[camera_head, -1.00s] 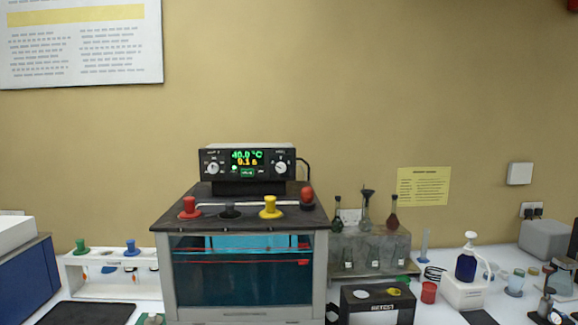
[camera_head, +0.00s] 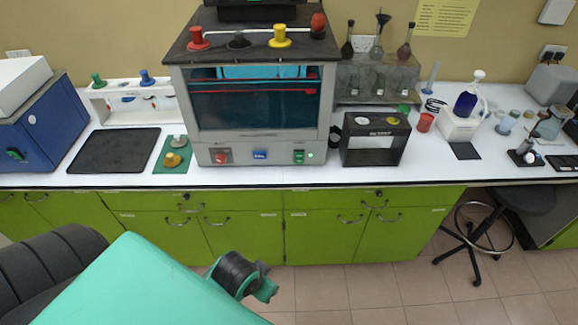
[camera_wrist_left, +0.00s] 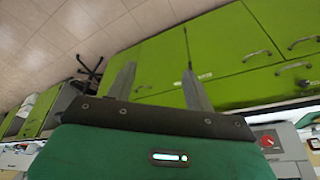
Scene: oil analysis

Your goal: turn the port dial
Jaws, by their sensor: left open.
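The controller box (camera_head: 258,10) that carries the dials is cut off by the top edge of the head view, so neither dial shows now. It stands on the dark lid of the glass-fronted bath (camera_head: 254,102). A red knob (camera_head: 221,156) is on the bath's lower front panel; it also shows at lower right in the wrist view (camera_wrist_left: 267,141). My left gripper (camera_wrist_left: 159,67) is open and empty, its two fingers apart before the green cabinets. My left arm hangs below the bench front in the head view. My right gripper is not in view.
Stoppers on the bath lid include a red one (camera_head: 198,39) and a yellow one (camera_head: 281,37). A black frame (camera_head: 374,157) stands right of the bath, a dark mat (camera_head: 115,150) lies left. Green cabinets (camera_head: 240,236) front the bench; a stool (camera_head: 488,228) is at right.

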